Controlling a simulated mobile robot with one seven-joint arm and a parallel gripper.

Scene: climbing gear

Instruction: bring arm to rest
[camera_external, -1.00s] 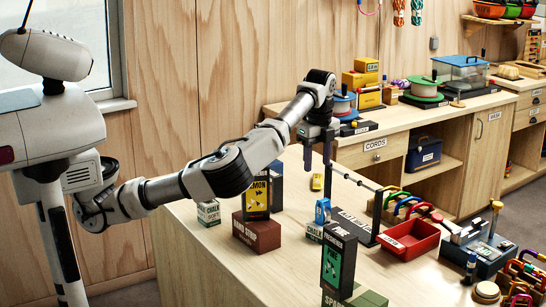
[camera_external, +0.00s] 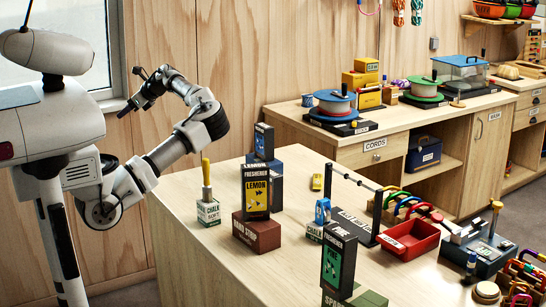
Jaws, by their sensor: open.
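My gripper (camera_external: 133,92) is at the upper left, in front of the wooden wall and near the window's corner. It is open and I see nothing in it. The fingers are small and dark in this view.
On the table's near side stand a black lemon box (camera_external: 256,192) on a dark red block (camera_external: 256,232), a chalk box (camera_external: 208,212) with a yellow-handled brush, and a black pine box (camera_external: 338,258). A red tray (camera_external: 409,240) and a rack of carabiners lie to the right.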

